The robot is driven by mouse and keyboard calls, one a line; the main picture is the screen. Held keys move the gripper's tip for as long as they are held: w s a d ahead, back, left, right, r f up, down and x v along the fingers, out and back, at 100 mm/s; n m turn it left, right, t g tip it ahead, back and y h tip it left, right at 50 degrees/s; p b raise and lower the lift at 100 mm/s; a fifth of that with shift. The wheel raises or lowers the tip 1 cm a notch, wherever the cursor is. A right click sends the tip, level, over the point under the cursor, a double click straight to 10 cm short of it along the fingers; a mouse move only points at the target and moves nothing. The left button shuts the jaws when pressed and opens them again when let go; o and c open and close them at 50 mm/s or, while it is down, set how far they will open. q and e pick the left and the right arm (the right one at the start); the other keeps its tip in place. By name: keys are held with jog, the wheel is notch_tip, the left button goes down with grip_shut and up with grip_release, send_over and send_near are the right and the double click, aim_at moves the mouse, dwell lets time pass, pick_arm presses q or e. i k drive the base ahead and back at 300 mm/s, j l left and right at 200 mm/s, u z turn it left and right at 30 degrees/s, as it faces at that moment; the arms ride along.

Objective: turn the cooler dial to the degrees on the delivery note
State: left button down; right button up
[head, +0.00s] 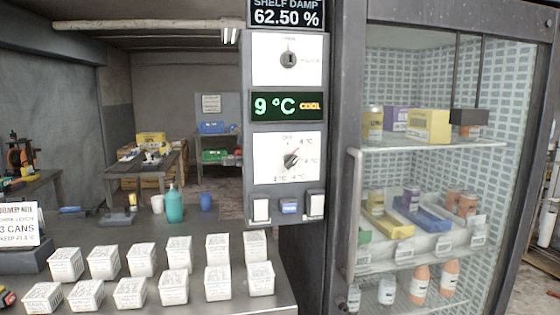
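The cooler dial (291,159) is a dark knob on the lower white plate of the grey control column, left of the glass cooler. Its pointer is tilted to the upper right, towards the mark at the plate's upper right. Small degree marks and an OFF mark ring it; most are hard to read. The green display (287,106) above reads 9 °C COOL. The delivery note (18,224) stands at the far left; it reads 3 CANS and a KEEP AT line whose digit is too small to tell. Neither gripper is in view.
An upper timer dial (288,59) and several switches (289,207) share the column. The glass-doored cooler (352,215) with a vertical handle stands to the right. Several white tubs (141,260) fill the counter at lower left, with a teal bottle (174,205) behind.

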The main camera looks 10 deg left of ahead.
aim_at(289, 160)
jog(key=i+j+u, duration=0.2)
jog(key=i+j, duration=0.15)
jog(key=j, duration=0.2)
jog(key=i+j+u, duration=0.25)
jog(key=i+j, duration=0.15)
jog(key=j, duration=0.05)
